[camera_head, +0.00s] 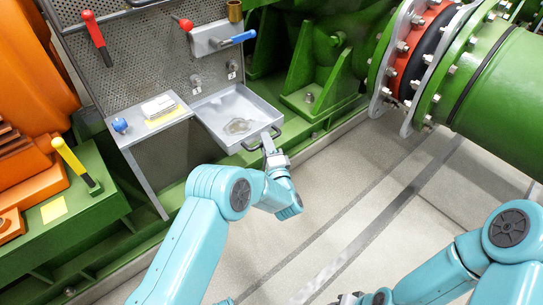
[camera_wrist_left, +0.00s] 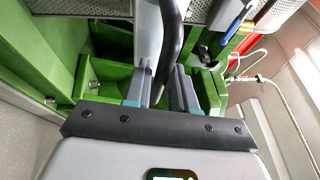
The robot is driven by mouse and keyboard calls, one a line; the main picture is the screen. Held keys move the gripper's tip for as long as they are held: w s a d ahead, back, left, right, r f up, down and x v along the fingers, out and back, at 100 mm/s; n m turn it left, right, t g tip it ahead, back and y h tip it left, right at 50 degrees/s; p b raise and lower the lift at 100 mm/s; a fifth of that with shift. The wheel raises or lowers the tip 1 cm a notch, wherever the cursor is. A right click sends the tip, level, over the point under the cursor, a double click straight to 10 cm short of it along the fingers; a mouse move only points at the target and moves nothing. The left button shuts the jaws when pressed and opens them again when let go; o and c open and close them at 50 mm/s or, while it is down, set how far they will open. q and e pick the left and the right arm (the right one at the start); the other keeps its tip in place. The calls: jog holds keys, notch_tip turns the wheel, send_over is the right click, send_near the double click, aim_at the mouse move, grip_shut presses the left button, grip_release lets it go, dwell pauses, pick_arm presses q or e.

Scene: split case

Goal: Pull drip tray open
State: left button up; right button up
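The drip tray (camera_head: 213,107) is a shallow grey metal tray with a dull wet patch on its floor, in the middle of the camera_head view. A dark bar handle (camera_head: 251,147) is on its front side. My left gripper (camera_head: 269,146) is at the handle's right part. In the left wrist view the dark handle (camera_wrist_left: 173,35) runs between the fingers of my left gripper (camera_wrist_left: 166,85), which sit close together on either side of it. My right gripper (camera_head: 350,299) shows only in part at the bottom edge, so its fingers cannot be made out.
A grey shelf (camera_head: 140,127) with a blue knob and a white block adjoins the tray's left side. A perforated panel (camera_head: 145,55) with red- and blue-handled parts stands behind. Green machinery (camera_head: 325,75) rises at the right. The pale floor (camera_head: 365,190) in front is clear.

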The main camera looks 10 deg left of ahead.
pick_arm(q)
jog(key=p+v, duration=0.4)
jog(key=v, duration=1.2)
jog(key=shift+w, duration=0.1)
